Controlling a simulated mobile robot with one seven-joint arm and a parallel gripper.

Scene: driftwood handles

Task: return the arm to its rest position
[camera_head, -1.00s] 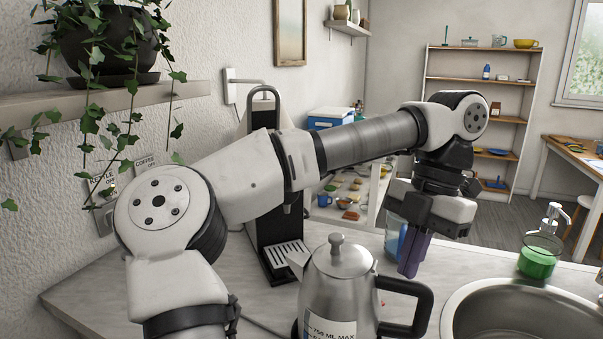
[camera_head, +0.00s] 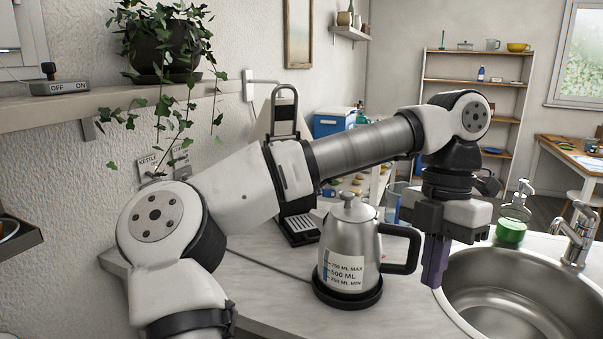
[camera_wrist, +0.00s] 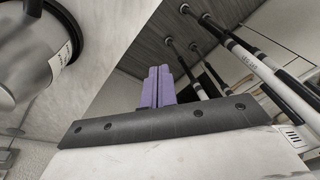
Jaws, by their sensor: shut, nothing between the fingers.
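My gripper (camera_head: 435,262) hangs at the end of my white and grey arm, fingers pointing down, just right of the kettle's handle and by the sink's left rim. Its purple fingers are shut together with nothing between them. They also show shut in the wrist view (camera_wrist: 158,88). The steel kettle (camera_head: 345,238) stands upright on its dark base on the counter, apart from the fingers. Its side shows at the upper left of the wrist view (camera_wrist: 25,55).
The sink (camera_head: 520,290) with its tap (camera_head: 577,232) lies at right. A green soap bottle (camera_head: 512,228) stands behind it. A coffee machine (camera_head: 285,125) stands behind my arm. A plant (camera_head: 165,45) trails from the wall shelf (camera_head: 60,112) at left.

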